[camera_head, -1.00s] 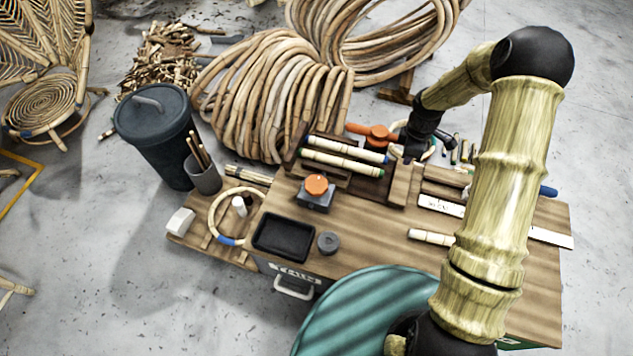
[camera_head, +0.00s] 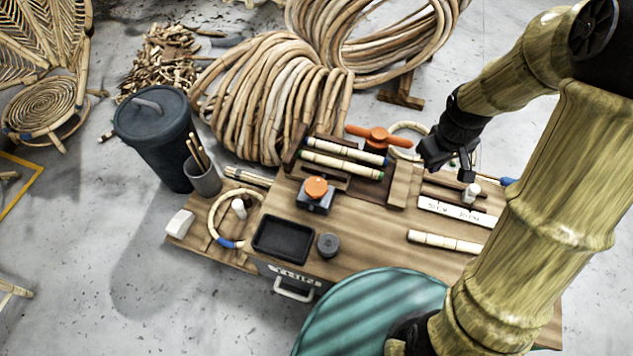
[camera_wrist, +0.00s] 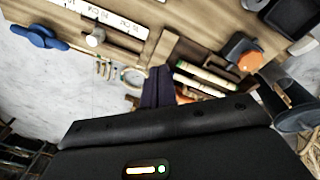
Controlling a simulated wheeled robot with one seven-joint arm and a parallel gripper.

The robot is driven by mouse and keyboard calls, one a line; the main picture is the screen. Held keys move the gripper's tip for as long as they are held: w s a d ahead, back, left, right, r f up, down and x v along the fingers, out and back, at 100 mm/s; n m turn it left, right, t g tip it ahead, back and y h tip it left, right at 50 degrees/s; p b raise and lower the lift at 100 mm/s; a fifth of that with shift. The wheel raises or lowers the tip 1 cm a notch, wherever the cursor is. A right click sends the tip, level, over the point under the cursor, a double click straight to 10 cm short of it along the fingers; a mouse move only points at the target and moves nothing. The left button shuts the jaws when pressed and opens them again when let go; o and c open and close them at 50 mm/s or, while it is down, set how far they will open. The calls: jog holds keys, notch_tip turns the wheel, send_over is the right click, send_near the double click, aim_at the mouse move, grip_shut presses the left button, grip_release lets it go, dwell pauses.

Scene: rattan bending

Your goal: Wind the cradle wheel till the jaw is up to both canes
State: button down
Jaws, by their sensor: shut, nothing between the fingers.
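The orange cradle wheel (camera_head: 377,136) stands at the back edge of the bench, behind the wooden cradle (camera_head: 397,190). Two pale canes lie side by side in the cradle, a far cane with a blue end (camera_head: 345,150) and a near cane with a green end (camera_head: 340,166). The gap between jaw and canes is too small to judge. My gripper (camera_head: 450,170) is shut and empty, to the right of the wheel and apart from it. In the wrist view its dark fingers (camera_wrist: 157,88) partly cover the wheel, and the canes (camera_wrist: 203,78) show beside them.
An orange knob on a grey box (camera_head: 316,188), a black tray (camera_head: 283,239) and a grey cylinder (camera_head: 328,244) stand left on the bench. Large cane coils (camera_head: 270,95) stand behind.

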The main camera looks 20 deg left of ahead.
jog(key=s+r+m, duration=0.2)
jog(key=s+m, duration=0.1)
jog(key=s, duration=0.1)
jog(key=s+d+r+m+t, duration=0.1)
jog(key=s+r+m, duration=0.1)
jog(key=s, duration=0.3)
jog(key=shift+s+d+r+m, duration=0.2)
jog(key=shift+d+r+m, duration=0.05)
jog(key=shift+m, duration=0.55)
